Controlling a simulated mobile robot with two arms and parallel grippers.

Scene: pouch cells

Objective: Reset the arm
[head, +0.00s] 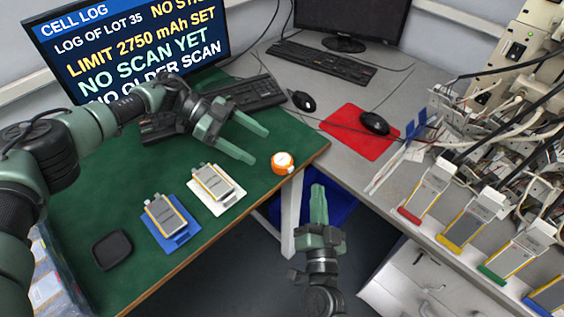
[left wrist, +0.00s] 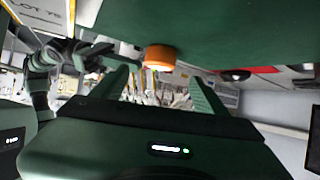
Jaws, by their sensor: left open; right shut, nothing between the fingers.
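My left gripper (head: 248,140) is open and empty above the green table, its fingers pointing right toward an orange round item. In the left wrist view its two fingers (left wrist: 158,90) stand apart with nothing held between them. My right gripper (head: 318,190) is shut and empty, pointing up in the picture, in front of the gap between the two tables. A pouch cell lies on a white tray (head: 231,201) and another on a blue tray (head: 187,236). The orange item (head: 282,163) sits near the green table's right corner and also shows in the left wrist view (left wrist: 160,57).
A monitor (head: 130,45) reads "NO SCAN YET" and "LIMIT 2750 mAh SET". A black pad (head: 112,250) lies at the green table's front left. At right, several cells stand in coloured holders (head: 409,215) below a cable-filled rack. A mouse (head: 374,123) rests on a red mat (head: 345,139).

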